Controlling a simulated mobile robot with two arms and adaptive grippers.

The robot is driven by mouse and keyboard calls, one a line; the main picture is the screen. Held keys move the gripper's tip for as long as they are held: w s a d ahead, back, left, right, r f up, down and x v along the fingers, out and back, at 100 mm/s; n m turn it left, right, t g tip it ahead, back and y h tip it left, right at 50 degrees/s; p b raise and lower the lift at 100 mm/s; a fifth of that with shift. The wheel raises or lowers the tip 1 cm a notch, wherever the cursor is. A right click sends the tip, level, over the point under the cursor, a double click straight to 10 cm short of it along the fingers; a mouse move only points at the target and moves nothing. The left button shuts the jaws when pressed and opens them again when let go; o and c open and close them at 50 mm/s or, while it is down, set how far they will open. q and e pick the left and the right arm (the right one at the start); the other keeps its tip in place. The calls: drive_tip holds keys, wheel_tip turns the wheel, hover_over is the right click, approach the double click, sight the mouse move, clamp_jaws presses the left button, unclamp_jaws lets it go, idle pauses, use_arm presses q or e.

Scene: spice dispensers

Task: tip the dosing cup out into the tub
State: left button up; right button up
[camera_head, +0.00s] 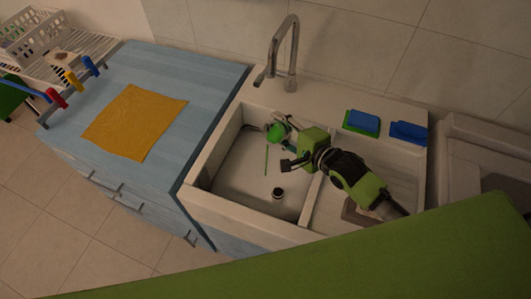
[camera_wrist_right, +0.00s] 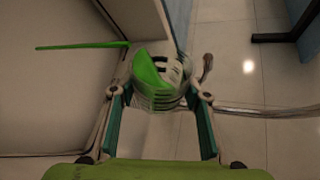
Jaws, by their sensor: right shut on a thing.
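My right gripper (camera_head: 285,145) is over the back left part of the sink basin, shut on a rounded green-and-whitish thing, which I take for the dosing cup (camera_head: 276,131). In the right wrist view the cup (camera_wrist_right: 150,85) sits between the two fingers (camera_wrist_right: 158,97). It shows a green part and a pale, banded part; its contents cannot be made out. The white basin (camera_head: 238,178), which I take for the tub, lies below the gripper. My left gripper is not in view.
A thin green stick (camera_head: 266,160) shows over the basin; whether it joins the cup is unclear. A tap (camera_head: 292,50) rises behind. Sponges (camera_head: 361,122) lie at right. An orange cloth (camera_head: 133,122) covers part of the blue counter.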

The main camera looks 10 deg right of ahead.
sight(275, 138)
drive_tip(key=shift+r, duration=0.1)
drive_tip(key=shift+s+a+r+n+t+h+p, duration=0.35)
drive_tip(key=shift+s+a+n+t+p, duration=0.1)
drive_tip(key=shift+a+n+t, duration=0.2)
idle(0.9)
drive_tip(key=shift+s+a+r+n+t, duration=0.15)
drive_tip(key=shift+r+n+t, duration=0.15)
drive_tip(key=shift+n, duration=0.3)
drive_tip(key=shift+s+a+r+n+t, duration=0.15)
drive_tip(key=shift+r+n+t, duration=0.1)
drive_tip(key=shift+n, duration=0.3)
idle(1.2)
